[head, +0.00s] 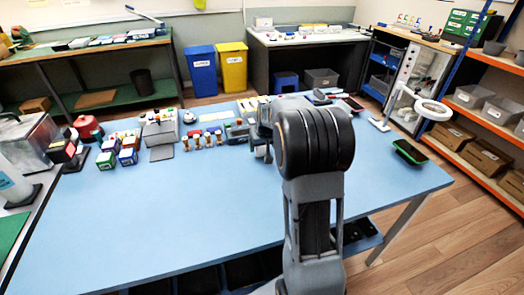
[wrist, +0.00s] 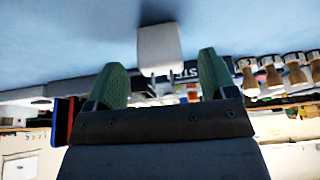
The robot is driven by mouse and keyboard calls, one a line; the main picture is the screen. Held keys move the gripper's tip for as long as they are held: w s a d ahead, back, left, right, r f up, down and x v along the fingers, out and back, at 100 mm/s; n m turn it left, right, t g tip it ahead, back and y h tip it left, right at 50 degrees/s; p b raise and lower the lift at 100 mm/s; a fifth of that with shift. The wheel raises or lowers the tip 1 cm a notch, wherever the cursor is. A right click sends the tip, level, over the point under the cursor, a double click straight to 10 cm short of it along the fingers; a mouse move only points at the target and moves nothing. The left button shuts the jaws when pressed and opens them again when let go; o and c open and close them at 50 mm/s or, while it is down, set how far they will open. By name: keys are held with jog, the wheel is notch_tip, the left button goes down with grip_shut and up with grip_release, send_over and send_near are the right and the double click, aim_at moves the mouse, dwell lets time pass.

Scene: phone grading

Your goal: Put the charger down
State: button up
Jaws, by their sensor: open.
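The charger (wrist: 160,44) is a small white block with two metal prongs, seen in the wrist view. It is against the blue table top (wrist: 60,40), with a dark shadow at its far side, and its prongs point back toward my gripper. My gripper (wrist: 164,72) is open, with one green-padded finger on each side of the prongs and visible gaps to both. The white body sits just beyond the fingertips. In the head view my arm hides the gripper and the charger.
Several stamp-like pieces with wooden handles (head: 204,139) stand on the table left of my arm. Small boxes (head: 128,155) and a grey bin (head: 159,128) are farther left. The table's front left is clear.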

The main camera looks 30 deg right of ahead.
aim_at(261, 148)
jog(key=shift+x, duration=1.8)
jog(key=c, duration=1.1)
jog(key=shift+r, duration=0.1)
